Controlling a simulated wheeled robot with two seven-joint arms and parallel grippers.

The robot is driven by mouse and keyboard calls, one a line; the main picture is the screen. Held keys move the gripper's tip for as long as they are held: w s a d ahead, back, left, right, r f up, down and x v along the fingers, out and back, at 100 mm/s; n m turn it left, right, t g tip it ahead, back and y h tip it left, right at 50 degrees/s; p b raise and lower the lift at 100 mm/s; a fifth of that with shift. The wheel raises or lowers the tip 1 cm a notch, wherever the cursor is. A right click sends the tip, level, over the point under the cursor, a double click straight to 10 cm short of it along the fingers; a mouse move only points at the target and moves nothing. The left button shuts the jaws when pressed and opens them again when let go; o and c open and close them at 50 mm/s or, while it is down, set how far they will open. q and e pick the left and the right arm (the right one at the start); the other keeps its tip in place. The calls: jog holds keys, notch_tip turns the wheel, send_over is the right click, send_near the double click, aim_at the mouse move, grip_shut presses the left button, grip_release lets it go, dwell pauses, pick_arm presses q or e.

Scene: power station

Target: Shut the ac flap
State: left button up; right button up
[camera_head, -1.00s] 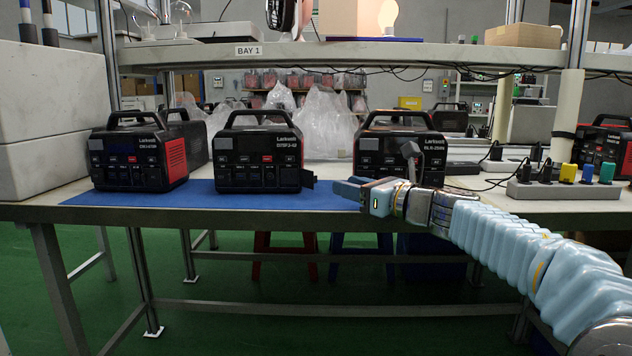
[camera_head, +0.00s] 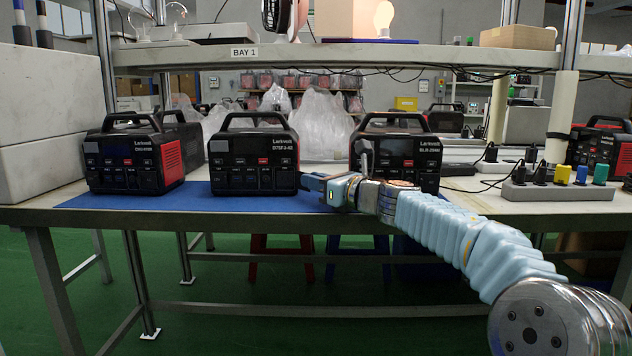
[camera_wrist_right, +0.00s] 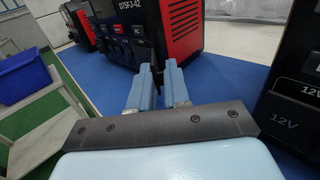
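My right gripper (camera_head: 308,182) is at the station's lower right front corner, where the flap stuck out. In the right wrist view the gripper's two pale blue fingers (camera_wrist_right: 160,72) point at this corner with a narrow gap between them. My left gripper is not in view.
Similar stations stand on the left (camera_head: 136,160) and right (camera_head: 395,150); my right arm passes in front of the right one. The blue mat (camera_head: 200,200) is clear in front. A power strip (camera_head: 558,191) with plugs lies at right. A shelf (camera_head: 330,55) runs above.

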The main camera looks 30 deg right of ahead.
grip_shut()
